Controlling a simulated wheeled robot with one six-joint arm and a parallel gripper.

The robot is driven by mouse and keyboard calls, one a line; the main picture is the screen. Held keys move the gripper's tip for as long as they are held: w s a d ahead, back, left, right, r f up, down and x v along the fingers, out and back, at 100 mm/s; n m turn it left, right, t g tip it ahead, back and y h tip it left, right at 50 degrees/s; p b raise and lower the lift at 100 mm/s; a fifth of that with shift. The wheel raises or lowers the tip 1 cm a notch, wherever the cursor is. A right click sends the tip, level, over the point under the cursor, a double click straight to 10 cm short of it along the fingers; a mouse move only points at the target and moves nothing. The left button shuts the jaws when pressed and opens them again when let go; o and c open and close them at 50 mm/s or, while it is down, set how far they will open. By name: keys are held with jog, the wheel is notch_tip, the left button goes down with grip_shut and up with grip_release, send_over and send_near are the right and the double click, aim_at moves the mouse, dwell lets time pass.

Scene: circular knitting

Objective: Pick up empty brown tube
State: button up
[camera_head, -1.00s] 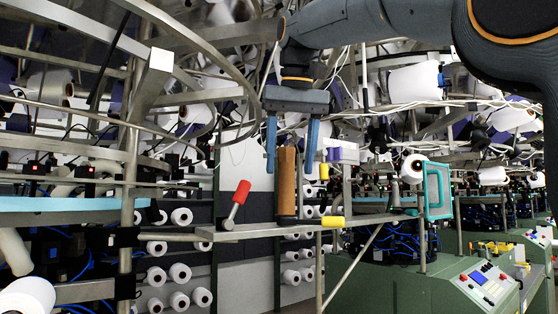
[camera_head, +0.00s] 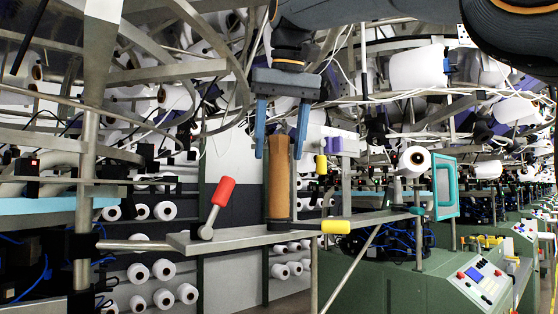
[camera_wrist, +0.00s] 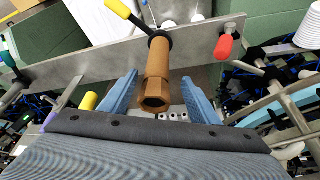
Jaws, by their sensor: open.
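The empty brown tube (camera_head: 278,180) stands upright on a dark holder on a metal bar (camera_head: 240,237). My gripper (camera_head: 281,140) is open above it, pointing down. In the head view its two blue fingers appear on either side of the tube's top end. In the wrist view the tube (camera_wrist: 157,85) shows between the two blue fingers of my gripper (camera_wrist: 160,88), with its open hollow end facing the camera. Gaps remain between tube and fingers on both sides.
A red-handled lever (camera_head: 219,195) stands left of the tube on the bar. Yellow-handled levers (camera_head: 335,227) are to the right. A teal-framed panel (camera_head: 445,187) and green machines (camera_head: 425,275) stand farther right. White yarn cones (camera_head: 165,210) fill racks behind.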

aim_at(278, 176)
jog(key=shift+d+p+x, duration=0.2)
jog(key=shift+p+x, duration=0.65)
jog(key=shift+x, duration=1.5)
jog(key=shift+w, duration=0.1)
jog(key=shift+c, duration=0.4)
jog(key=c, duration=1.1)
